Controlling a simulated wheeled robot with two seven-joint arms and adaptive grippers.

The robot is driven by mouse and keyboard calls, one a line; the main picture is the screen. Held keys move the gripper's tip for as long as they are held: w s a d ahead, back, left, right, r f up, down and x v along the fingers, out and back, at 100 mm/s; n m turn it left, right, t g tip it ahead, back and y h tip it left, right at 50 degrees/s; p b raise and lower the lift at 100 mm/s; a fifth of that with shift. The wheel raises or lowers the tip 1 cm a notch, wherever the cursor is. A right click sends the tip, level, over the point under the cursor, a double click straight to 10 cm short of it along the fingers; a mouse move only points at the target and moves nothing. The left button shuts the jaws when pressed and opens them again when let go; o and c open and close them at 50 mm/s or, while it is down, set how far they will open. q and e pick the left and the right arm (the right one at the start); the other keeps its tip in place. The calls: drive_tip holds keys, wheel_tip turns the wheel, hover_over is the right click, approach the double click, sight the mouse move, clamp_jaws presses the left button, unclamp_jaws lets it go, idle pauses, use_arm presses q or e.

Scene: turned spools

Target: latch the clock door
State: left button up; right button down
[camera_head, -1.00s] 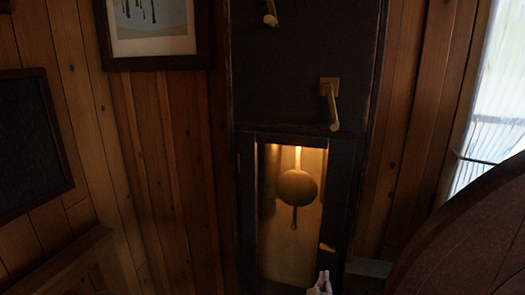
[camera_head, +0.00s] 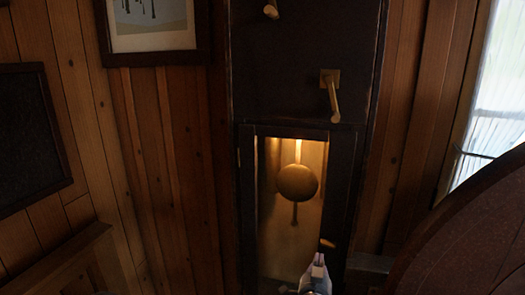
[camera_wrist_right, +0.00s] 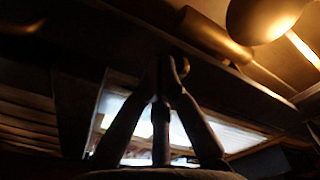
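The clock is a tall dark case, and its narrow door (camera_head: 343,190) has a lit window. A round brass pendulum bob (camera_head: 297,182) shows through the window in the head view and also in the right wrist view (camera_wrist_right: 262,14). A small brass latch piece (camera_head: 327,243) sits at the door's lower right, slightly tilted. I cannot tell whether the door is fully closed. My right gripper (camera_head: 319,259) is just below the latch piece, its fingers together. In the right wrist view its fingertips (camera_wrist_right: 168,66) meet beside a small brass piece (camera_wrist_right: 182,66); contact is unclear. My left gripper is out of view.
A brass handle (camera_head: 331,95) hangs on the case above the door, with another brass piece (camera_head: 271,10) higher up. A round dark tabletop (camera_head: 470,235) fills the lower right. A framed picture (camera_head: 150,30) and plank walls flank the clock.

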drive_tip(key=shift+x, duration=0.8)
drive_tip(key=shift+d+r, duration=0.35)
drive_tip(key=shift+r, duration=0.15)
idle(0.7)
drive_tip(key=shift+s+d+f+b, duration=0.1)
drive_tip(key=shift+d+b, duration=0.05)
drive_tip(key=shift+b, duration=0.6)
idle(0.8)
drive_tip(key=shift+f, duration=0.1)
drive_tip(key=v, duration=0.6)
drive_tip(key=shift+f, duration=0.25)
idle(0.5)
